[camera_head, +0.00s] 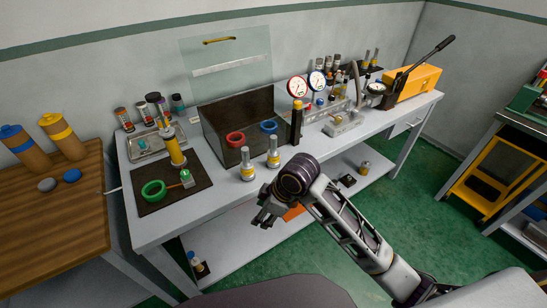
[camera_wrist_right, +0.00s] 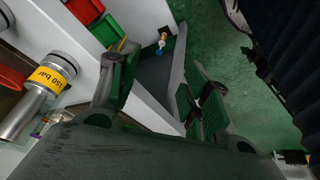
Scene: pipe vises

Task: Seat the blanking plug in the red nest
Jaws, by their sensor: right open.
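A silver cylinder labelled "150 bar" (camera_wrist_right: 45,85) shows large at the left of the right wrist view. I cannot tell which piece is the blanking plug. My right gripper (camera_head: 268,216) is open and empty, in front of the bench edge; its spread fingers show in the wrist view (camera_wrist_right: 157,95).
Gauges (camera_head: 297,87) and a yellow case (camera_head: 416,82) stand at the right. A wooden table (camera_head: 60,225) is at far left. The green floor is open right of my arm.

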